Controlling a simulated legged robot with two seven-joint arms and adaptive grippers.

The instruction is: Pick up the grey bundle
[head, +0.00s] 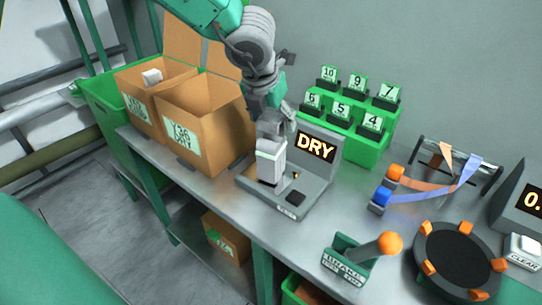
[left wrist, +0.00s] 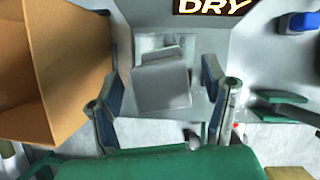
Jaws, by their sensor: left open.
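The grey bundle (left wrist: 160,88) is a light grey block in the left wrist view, below the DRY sign. In the head view the grey bundle (head: 270,162) sits upright on the grey DRY device (head: 313,190). My left gripper (head: 268,132) is directly over it, pointing down. In the left wrist view the fingers of my left gripper (left wrist: 158,95) stand apart on either side of the bundle, with gaps showing. Whether they touch it in depth is hard to tell. My right gripper is not in view.
An open cardboard box marked Y36 DRY (head: 225,135) stands close left of the device. Another box (head: 132,108) beside it holds a small white block (head: 152,77). A green rack of number cards (head: 375,150) stands behind. A lever with an orange knob (head: 389,243) is at front right.

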